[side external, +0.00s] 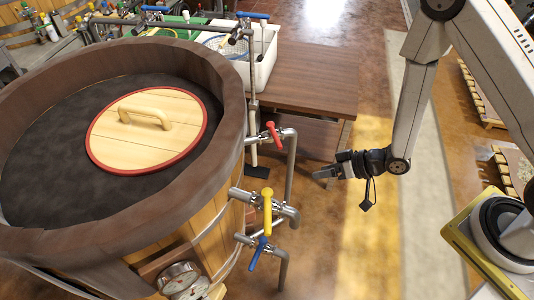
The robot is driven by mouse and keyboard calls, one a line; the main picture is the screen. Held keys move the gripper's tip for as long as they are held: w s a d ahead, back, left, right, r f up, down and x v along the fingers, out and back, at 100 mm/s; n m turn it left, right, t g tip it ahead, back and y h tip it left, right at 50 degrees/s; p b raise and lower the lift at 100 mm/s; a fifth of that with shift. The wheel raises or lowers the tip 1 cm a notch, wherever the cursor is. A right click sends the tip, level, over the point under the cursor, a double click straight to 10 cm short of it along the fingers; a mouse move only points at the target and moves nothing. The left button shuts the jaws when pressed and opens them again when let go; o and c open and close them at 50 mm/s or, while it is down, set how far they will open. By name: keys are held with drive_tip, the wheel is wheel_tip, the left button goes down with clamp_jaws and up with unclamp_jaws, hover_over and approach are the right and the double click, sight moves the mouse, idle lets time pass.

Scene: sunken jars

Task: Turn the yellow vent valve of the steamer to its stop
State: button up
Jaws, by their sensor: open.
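The yellow vent valve (267,208) sits on a metal pipe at the right side of the big wooden steamer vat (222,75). Its lever stands roughly upright in the picture. A red-handled valve (273,136) is above it and a blue-handled valve (258,253) is just below it. My gripper (322,177) is to the right of the pipes, apart from all the valves, and points left. It is open and empty. The gap between its fingers is small in this view.
A round wooden lid (148,130) with a handle lies inside the vat. Gauges (181,279) are mounted low on the vat. A vertical pipe (290,170) stands between the valves and my gripper. A brown table (310,75) with a white bin (262,55) is behind. Open floor lies below my gripper.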

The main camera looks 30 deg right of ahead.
drive_tip(key=d+r+g+h, duration=0.2)
drive_tip(key=d+r+h, duration=0.5)
drive_tip(key=d+r, duration=0.2)
drive_tip(key=shift+s+r+m+g, duration=0.15)
drive_tip(key=shift+r+m+g, duration=0.15)
drive_tip(key=shift+r+g, duration=0.15)
idle(0.7)
drive_tip(key=w+a+f+m+g, duration=0.2)
drive_tip(key=a, duration=0.6)
drive_tip(key=w+a+f+m+g, duration=0.1)
drive_tip(key=w+a+m+g, duration=0.1)
drive_tip(key=a, duration=0.5)
drive_tip(key=s+a+f+m+g+h, duration=0.1)
drive_tip(key=s+a, duration=0.4)
drive_tip(key=a, duration=0.9)
drive_tip(key=shift+m+g+h, duration=0.6)
drive_tip(key=shift+m+g, duration=0.15)
drive_tip(key=shift+m, duration=0.35)
